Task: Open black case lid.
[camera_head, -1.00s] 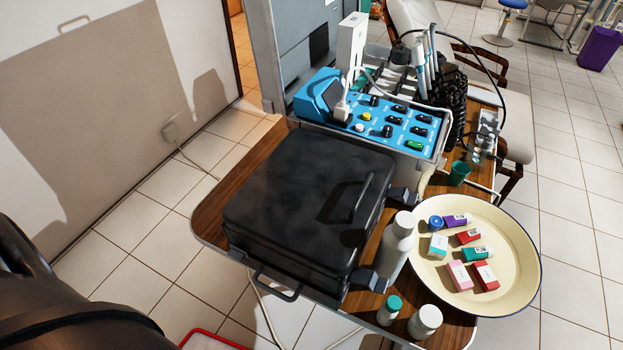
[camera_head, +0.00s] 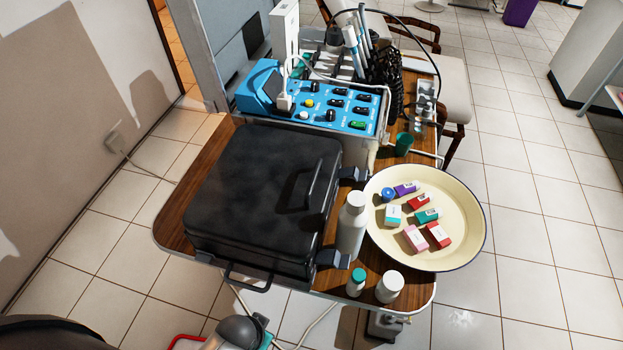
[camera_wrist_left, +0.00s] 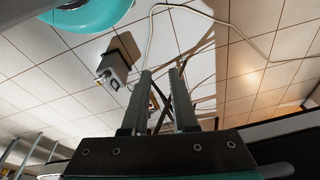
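The black case (camera_head: 255,190) lies flat on the wooden cart top in the head view, with its lid (camera_head: 245,165) shut. A handle (camera_head: 317,185) shows on the lid's right part, and a dark bar handle (camera_head: 248,284) sticks out at the near edge. Two dark blocks (camera_head: 334,258) sit along the case's right side. My left gripper (camera_wrist_left: 162,75) shows in the left wrist view with its two fingers apart and nothing between them. Tiled floor shows beyond the fingers. The left gripper's fingers are not seen in the head view. My right gripper is not in view.
A cream basin (camera_head: 463,250) with several small boxes stands right of the case. White bottles (camera_head: 351,228) stand between them. A blue control panel (camera_head: 330,108) is behind the case. The wooden cart top (camera_head: 172,222) has a narrow bare strip at left.

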